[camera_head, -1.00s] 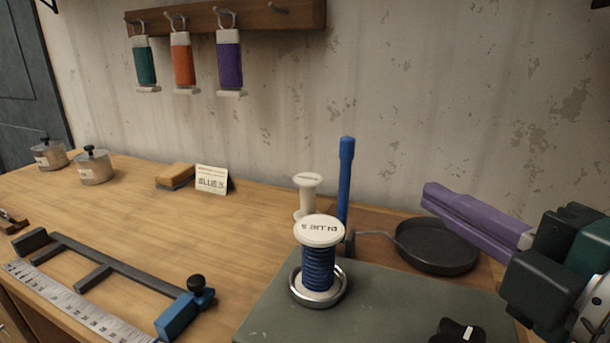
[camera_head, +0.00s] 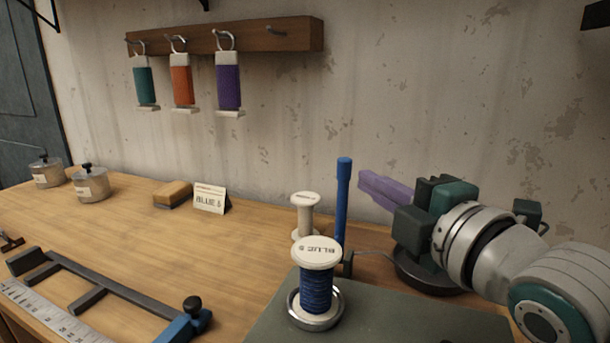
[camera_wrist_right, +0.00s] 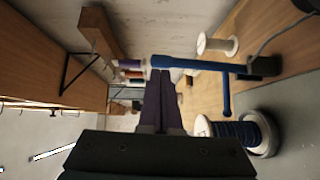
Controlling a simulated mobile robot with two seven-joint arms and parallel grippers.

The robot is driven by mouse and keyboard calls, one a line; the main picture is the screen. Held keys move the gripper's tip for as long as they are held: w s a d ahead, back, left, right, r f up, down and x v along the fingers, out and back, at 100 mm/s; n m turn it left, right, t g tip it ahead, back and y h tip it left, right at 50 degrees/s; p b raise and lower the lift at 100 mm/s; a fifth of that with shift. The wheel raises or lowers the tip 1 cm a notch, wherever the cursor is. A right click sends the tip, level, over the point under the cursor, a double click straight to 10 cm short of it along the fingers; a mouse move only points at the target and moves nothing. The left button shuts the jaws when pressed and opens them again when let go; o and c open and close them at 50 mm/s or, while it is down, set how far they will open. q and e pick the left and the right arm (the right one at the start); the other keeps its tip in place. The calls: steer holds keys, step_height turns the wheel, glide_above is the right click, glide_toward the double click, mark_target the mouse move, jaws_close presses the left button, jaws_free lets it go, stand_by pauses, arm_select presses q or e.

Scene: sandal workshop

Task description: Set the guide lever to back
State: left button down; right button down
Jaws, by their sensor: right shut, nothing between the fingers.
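The guide lever, a blue upright rod with a thicker top (camera_head: 343,185), stands at the back edge of the grey-green plate, behind the blue thread spool. In the right wrist view the blue lever (camera_wrist_right: 195,63) lies across the picture just past my fingertips. My right gripper (camera_head: 364,182) has purple fingers, shut and empty, pointing left just to the right of the lever's upper part. The fingers also show in the right wrist view (camera_wrist_right: 160,78). I cannot tell whether they touch the lever. My left gripper is not in view.
A blue thread spool (camera_head: 318,290) sits in a metal ring on the grey-green plate (camera_head: 420,325). A pale empty spool (camera_head: 304,215) stands behind it. A dark round dish (camera_head: 425,282) lies under my right gripper. A measuring frame (camera_head: 95,280) lies at left; the bench middle is clear.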

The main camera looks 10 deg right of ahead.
mark_target(349, 170)
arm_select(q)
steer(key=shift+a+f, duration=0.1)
arm_select(e)
steer(key=shift+w+a, duration=0.2)
steer(key=shift+w, duration=0.6)
steer(key=shift+w+a, duration=0.15)
steer(key=shift+w, duration=0.6)
